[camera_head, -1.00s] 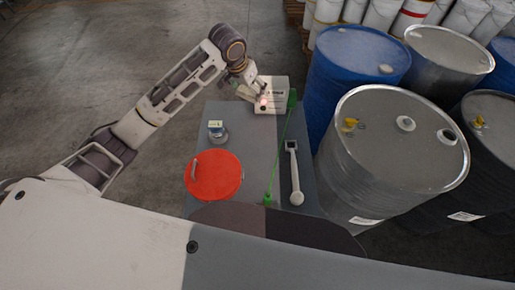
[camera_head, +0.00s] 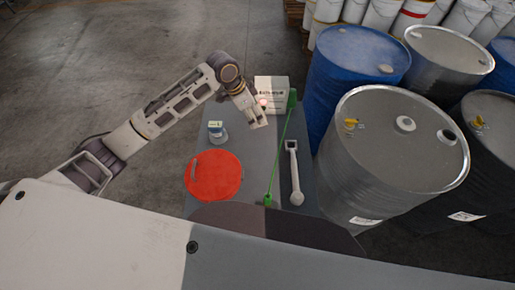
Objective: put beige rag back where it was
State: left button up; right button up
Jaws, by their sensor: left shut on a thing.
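My left gripper (camera_head: 258,118) is over the far part of the grey table (camera_head: 245,145), in front of the white box. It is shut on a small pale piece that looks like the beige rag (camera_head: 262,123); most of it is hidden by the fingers. I cannot tell whether it touches the table. My right gripper is not in view.
The white box (camera_head: 272,86) stands at the table's far edge. A red lid or pail (camera_head: 214,175), a small blue-topped item (camera_head: 216,128), a green stick (camera_head: 279,150) and a grey tool (camera_head: 294,177) are on the table. Drums (camera_head: 400,140) stand close on the right.

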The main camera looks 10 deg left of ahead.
pick_arm(q)
jog(key=m, duration=0.1)
jog(key=s+m+g, duration=0.1)
jog(key=m, duration=0.1)
jog(key=d+m, duration=0.1)
jog(key=shift+s+r+g, duration=0.1)
jog(key=shift+s+g, duration=0.15)
jog(key=shift+g, duration=0.15)
jog(key=m+g, duration=0.1)
jog(key=m, duration=0.3)
jog(key=shift+s+d+h, duration=0.1)
jog(key=shift+h, duration=0.2)
jog(key=b, duration=0.4)
send_over(259, 149)
jog(key=a, duration=0.1)
jog(key=shift+f, duration=3.5)
jog(key=shift+w+a, duration=0.1)
jog(key=shift+w, duration=0.1)
jog(key=shift+f+p, duration=0.3)
jog(key=shift+f, duration=2.85)
jog(key=shift+f, duration=1.85)
jog(key=shift+f, duration=0.1)
